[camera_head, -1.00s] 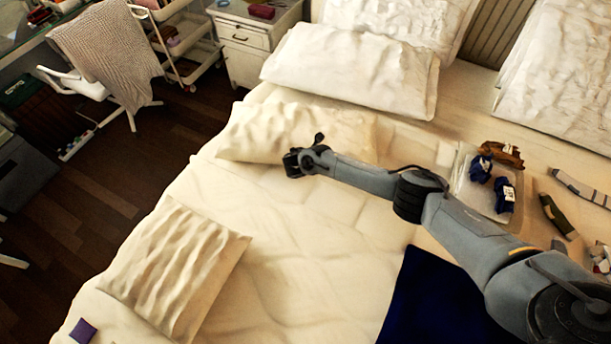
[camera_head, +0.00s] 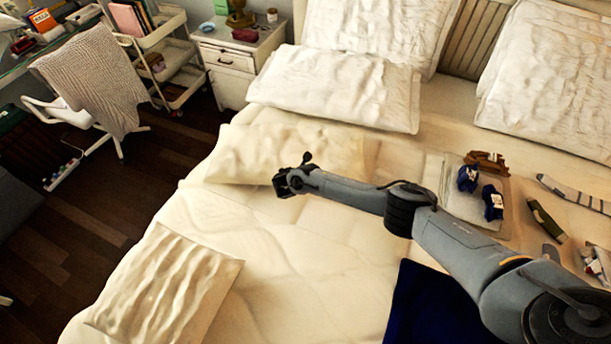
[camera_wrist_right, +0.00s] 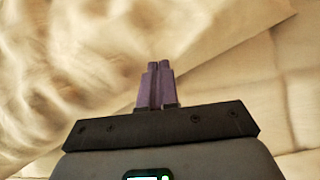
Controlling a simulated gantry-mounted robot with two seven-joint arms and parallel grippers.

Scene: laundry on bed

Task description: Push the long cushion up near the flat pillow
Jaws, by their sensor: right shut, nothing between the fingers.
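The long cushion (camera_head: 285,150), cream and wrinkled, lies across the bed below the flat white pillow (camera_head: 335,88), with a narrow strip of sheet between them at the left. My right gripper (camera_head: 283,186) is at the cushion's near edge in the head view; the arm covers part of that edge. In the right wrist view the purple fingers (camera_wrist_right: 158,82) are shut and empty, and the cushion's wrinkled cloth (camera_wrist_right: 90,50) fills the upper left, close to the fingertips. Whether they touch it is unclear. My left gripper is not in view.
Another wrinkled cushion (camera_head: 168,285) lies at the near left of the bed. A dark blue cloth (camera_head: 430,305) lies at the front. A clear tray (camera_head: 470,205) with blue bundles and loose clothing items is at the right. A white nightstand (camera_head: 232,65) stands beyond the bed.

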